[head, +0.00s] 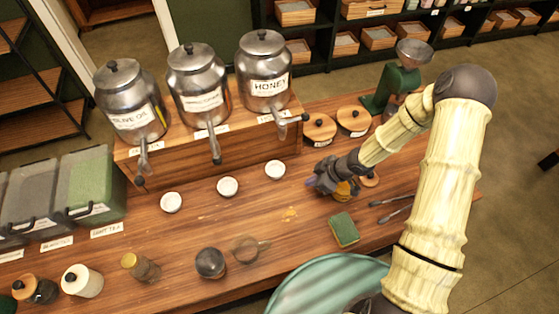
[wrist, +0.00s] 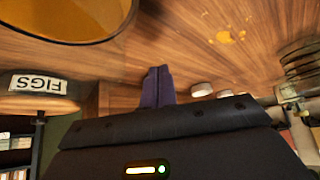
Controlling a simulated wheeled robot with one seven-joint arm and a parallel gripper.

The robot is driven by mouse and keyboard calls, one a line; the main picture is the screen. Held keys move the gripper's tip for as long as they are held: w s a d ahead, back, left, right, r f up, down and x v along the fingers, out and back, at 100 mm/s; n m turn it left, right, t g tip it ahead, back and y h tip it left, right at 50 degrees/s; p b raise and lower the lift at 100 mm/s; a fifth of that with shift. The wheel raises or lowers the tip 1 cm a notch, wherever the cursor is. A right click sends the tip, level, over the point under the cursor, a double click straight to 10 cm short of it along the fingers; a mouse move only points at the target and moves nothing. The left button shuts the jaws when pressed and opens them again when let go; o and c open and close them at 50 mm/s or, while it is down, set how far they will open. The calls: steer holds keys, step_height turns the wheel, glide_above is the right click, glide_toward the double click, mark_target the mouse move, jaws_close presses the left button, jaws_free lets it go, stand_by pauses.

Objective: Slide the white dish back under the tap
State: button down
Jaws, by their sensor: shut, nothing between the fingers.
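Three small white dishes stand in a row on the wooden counter in the head view: left dish (head: 171,202), middle dish (head: 228,187) and right dish (head: 275,170). They sit in front of the steel dispensers, whose taps are the left tap (head: 143,165), middle tap (head: 214,150) and honey tap (head: 290,119). Which dish the task means is not clear. My gripper (head: 313,184) is shut and empty, low over the counter to the right of the right dish and apart from it. Its purple fingers (wrist: 158,87) show in the wrist view, with two white dishes (wrist: 202,89) beyond.
An amber spill (head: 290,213) lies on the counter in front of the right dish. A green sponge (head: 344,230), wooden-lidded jars (head: 319,127) and tongs (head: 392,209) are near my arm. A glass cup (head: 246,248) and dark round jar (head: 210,263) stand at the front.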

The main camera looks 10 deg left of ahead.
steer(key=shift+w+a+f, duration=0.1)
steer(key=shift+a, duration=0.25)
steer(key=shift+w, duration=0.1)
steer(key=shift+s, duration=0.35)
steer(key=p, duration=0.2)
glide_toward(270, 175)
steer(key=x, duration=0.5)
steer(key=shift+a, duration=0.35)
steer(key=shift+a+f+p, duration=0.1)
steer(key=shift+f+p, duration=0.05)
steer(key=shift+p, duration=0.15)
steer(key=shift+f, duration=0.55)
steer(key=shift+s+d+f+b, duration=0.1)
steer(key=shift+d+b, duration=0.1)
steer(key=shift+b, duration=0.2)
steer(key=shift+s+d+f, duration=0.1)
